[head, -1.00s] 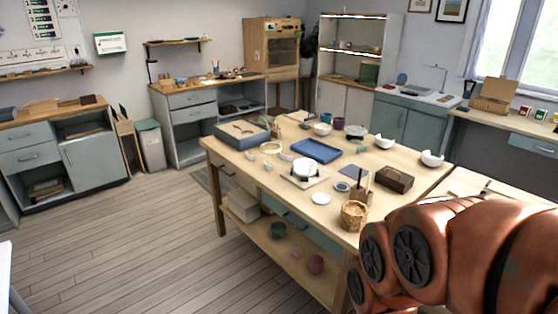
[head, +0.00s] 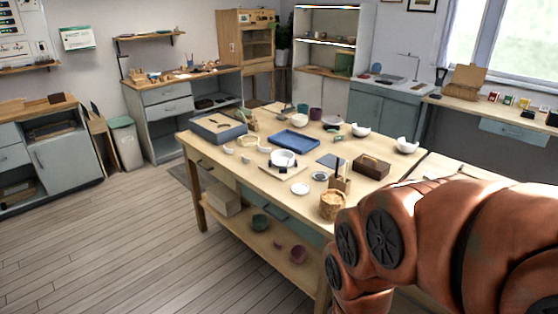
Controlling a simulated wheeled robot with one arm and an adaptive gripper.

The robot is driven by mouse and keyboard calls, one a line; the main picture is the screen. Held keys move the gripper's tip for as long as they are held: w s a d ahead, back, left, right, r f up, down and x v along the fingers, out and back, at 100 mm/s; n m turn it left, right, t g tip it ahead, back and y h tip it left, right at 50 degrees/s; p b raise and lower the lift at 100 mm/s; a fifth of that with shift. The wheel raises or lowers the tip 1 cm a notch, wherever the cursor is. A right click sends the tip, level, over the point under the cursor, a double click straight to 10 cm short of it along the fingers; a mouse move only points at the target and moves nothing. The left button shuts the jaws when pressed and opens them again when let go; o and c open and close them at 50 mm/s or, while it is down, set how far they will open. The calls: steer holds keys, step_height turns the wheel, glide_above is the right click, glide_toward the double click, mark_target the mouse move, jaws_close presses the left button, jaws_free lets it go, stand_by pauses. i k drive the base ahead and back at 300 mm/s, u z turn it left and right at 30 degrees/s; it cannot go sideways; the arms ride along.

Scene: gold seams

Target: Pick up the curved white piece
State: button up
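Several white pieces lie on the wooden worktable (head: 272,185), and I cannot tell which one is the curved white piece. Two small pale pieces, one (head: 229,150) and another (head: 246,159), lie near its left edge. Two white bowls with uneven, broken-looking rims, one (head: 361,131) and another (head: 407,146), stand toward its right side. A whole-looking white bowl (head: 283,158) sits on a small board in the middle. My orange arm fills the lower right, and my gripper is out of view.
The table also holds a blue tray (head: 293,141), a grey-blue bin (head: 218,128), a wicker basket (head: 333,206), a brown box (head: 371,166) and a white dish (head: 300,188). The wooden floor (head: 130,230) to the table's left is clear. Cabinets line the walls.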

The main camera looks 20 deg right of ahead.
mark_target(230, 151)
steer(key=u, duration=0.3)
steer(key=i, duration=2.05)
steer(key=u, duration=0.55)
steer(key=i, duration=0.45)
steer(key=u, duration=0.2)
